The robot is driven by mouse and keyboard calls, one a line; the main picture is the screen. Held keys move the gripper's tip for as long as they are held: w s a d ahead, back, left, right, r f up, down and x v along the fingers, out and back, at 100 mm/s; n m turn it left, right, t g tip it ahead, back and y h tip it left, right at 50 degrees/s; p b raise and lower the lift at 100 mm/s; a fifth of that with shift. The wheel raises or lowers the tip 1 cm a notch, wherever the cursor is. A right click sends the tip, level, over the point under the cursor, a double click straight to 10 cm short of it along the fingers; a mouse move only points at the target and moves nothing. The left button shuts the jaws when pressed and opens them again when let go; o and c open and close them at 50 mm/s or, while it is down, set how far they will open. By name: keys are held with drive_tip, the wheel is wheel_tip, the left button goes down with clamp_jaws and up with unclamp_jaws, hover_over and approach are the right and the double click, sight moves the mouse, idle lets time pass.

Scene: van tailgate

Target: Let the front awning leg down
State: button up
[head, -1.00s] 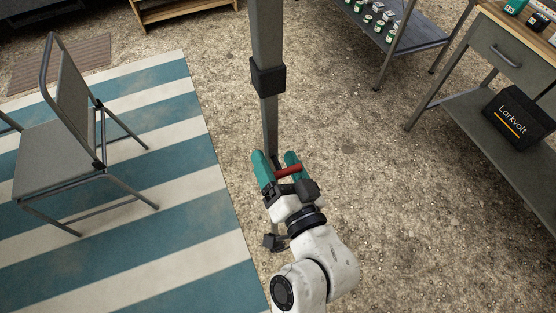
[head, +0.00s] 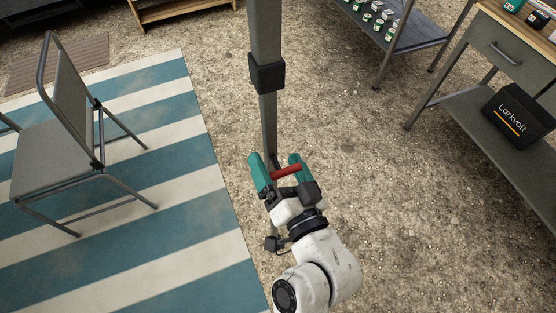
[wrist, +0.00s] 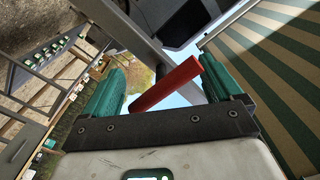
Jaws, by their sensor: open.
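The front awning leg (head: 265,30) is a grey upright post with a black collar (head: 267,77) and a thinner lower section (head: 269,125) that passes behind my gripper. My gripper (head: 277,165), with teal fingers, is open, one finger on each side of the handle. In the wrist view the red handle (wrist: 166,84) slants between the spread fingers, with a clear gap at the left finger; at the right finger I cannot tell whether they touch. A small black piece (head: 273,243) shows low beside my arm.
A folding chair (head: 62,150) stands on a blue-and-white striped mat (head: 180,240) at left. A workbench (head: 500,45) with a black box (head: 519,117) on its lower shelf and a rack of cans (head: 410,42) stand at right. Gravel between is clear. Striped awning cloth (wrist: 280,70) hangs overhead.

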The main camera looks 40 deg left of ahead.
drive_tip(key=b+v, duration=0.1)
drive_tip(key=v, duration=0.9)
drive_tip(key=shift+b, duration=0.3)
drive_tip(key=shift+d, duration=0.1)
drive_tip(key=w+d+f+m+h+p, duration=0.1)
drive_tip(key=w+d+f+h+p, duration=0.25)
drive_tip(key=d, duration=0.65)
drive_tip(key=d+f+m+h+p, duration=0.1)
drive_tip(key=d+f+h+p, duration=0.25)
drive_tip(key=d+h, duration=0.4)
drive_tip(key=s+d+m+g+h+p, duration=0.1)
drive_tip(key=s+d+g+h, duration=0.1)
drive_tip(key=s+d, duration=0.2)
drive_tip(key=s+d+f+m+g+h+p, duration=0.1)
drive_tip(key=s+d, duration=0.3)
drive_tip(key=d, duration=0.6)
drive_tip(key=s+d+f+m+g+h+p, duration=0.1)
drive_tip(key=s+d+m+g+h, duration=0.1)
drive_tip(key=d, duration=0.5)
drive_tip(key=shift+s+m+g+h, duration=0.4)
drive_tip(key=shift+s+m, duration=0.2)
drive_tip(key=shift+s, duration=0.35)
drive_tip(key=shift+a, duration=0.1)
